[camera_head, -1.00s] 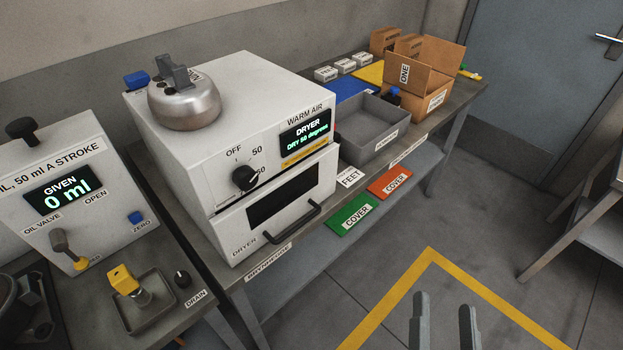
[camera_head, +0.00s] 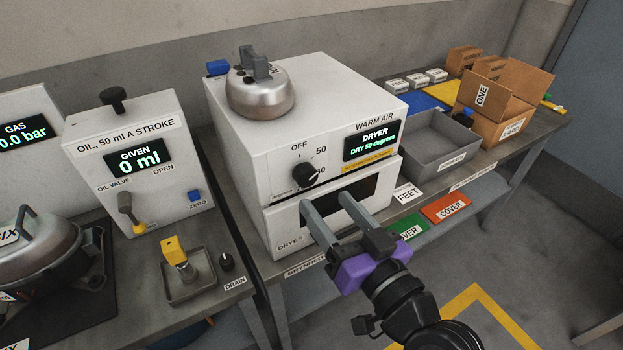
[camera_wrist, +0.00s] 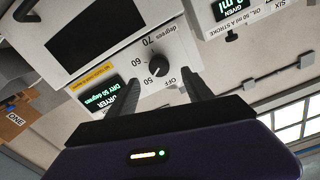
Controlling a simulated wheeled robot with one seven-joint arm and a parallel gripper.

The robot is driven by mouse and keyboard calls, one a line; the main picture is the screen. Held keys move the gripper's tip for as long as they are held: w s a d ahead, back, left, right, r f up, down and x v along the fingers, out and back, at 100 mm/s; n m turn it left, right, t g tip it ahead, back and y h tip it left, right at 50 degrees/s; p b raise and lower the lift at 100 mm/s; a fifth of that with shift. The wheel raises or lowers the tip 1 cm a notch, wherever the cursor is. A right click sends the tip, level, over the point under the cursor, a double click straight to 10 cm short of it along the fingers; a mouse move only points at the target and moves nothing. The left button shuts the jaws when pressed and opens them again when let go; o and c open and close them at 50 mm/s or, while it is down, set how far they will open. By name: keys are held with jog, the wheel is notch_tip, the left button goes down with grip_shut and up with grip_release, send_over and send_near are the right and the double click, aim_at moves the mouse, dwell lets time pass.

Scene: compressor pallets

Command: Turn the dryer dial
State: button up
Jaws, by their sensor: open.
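The dryer (camera_head: 262,165) is a white box on the bench, with a black dial (camera_head: 306,175) on its front. The dial's scale carries OFF, 50 and 60 marks, and 70 also shows in the wrist view. The dryer's display (camera_head: 371,142) reads "DRY 50 degrees". My gripper (camera_head: 325,202) is open and empty, in front of the dryer and a little below the dial in the head view. In the wrist view the dial (camera_wrist: 159,66) lies between and beyond my two fingers (camera_wrist: 162,95), apart from them. The dryer's door handle is hidden behind my gripper in the head view.
A round metal vessel (camera_head: 260,92) sits on top of the dryer. Left stands the oil unit (camera_head: 150,190), with a drain tray (camera_head: 190,290) in front. A grey bin (camera_head: 437,150) and a cardboard box (camera_head: 495,125) stand to the right. The floor in front is open.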

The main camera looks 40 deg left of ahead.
aim_at(309, 179)
jog(key=p+x, duration=0.2)
jog(key=x, duration=0.5)
jog(key=shift+w+a, duration=0.1)
jog(key=shift+a, duration=0.1)
grip_shut()
